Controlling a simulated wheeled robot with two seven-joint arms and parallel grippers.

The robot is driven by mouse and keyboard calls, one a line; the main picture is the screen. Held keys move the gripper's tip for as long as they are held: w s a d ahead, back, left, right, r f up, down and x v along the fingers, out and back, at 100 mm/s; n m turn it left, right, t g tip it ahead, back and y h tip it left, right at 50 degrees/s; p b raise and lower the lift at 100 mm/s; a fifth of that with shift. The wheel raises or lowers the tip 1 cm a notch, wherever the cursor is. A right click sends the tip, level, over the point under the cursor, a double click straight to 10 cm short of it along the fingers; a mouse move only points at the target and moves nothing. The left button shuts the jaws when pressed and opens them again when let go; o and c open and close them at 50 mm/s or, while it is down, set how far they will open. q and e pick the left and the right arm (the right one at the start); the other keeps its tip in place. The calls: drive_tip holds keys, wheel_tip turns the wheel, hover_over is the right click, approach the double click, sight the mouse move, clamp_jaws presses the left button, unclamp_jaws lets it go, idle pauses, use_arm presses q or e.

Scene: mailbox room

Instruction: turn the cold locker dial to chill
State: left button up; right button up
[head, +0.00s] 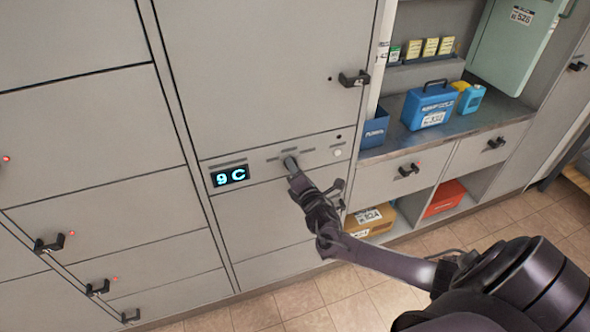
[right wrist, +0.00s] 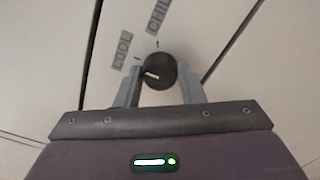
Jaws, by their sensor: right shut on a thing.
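The cold locker dial is a dark round knob with a white pointer mark, seen in the right wrist view (right wrist: 157,70). Labels reading COOL (right wrist: 122,50) and CHILL, cut off at the top (right wrist: 158,16), sit above it. The pointer lies to the left, toward the COOL side. My right gripper (head: 291,168) is shut on the dial, a finger on each side in the wrist view. In the head view the gripper largely hides the dial. A display (head: 230,176) left of the dial reads 9 C. My left gripper is not in view.
Locker handles stick out above right (head: 354,79) and at lower left (head: 50,243). A white button (head: 337,153) is right of the dial. A shelf to the right holds a blue box (head: 430,106). The tiled floor (head: 300,300) below is clear.

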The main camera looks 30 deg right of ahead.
drive_tip(key=m, duration=1.1)
drive_tip(key=shift+f+m, duration=0.2)
drive_tip(key=shift+m, duration=0.1)
drive_tip(key=shift+m+b, duration=0.3)
drive_tip(key=o, duration=1)
drive_tip(key=shift+c, duration=0.2)
drive_tip(key=v, duration=0.7)
drive_tip(key=shift+s+b, duration=0.35)
drive_tip(key=shift+s, duration=0.05)
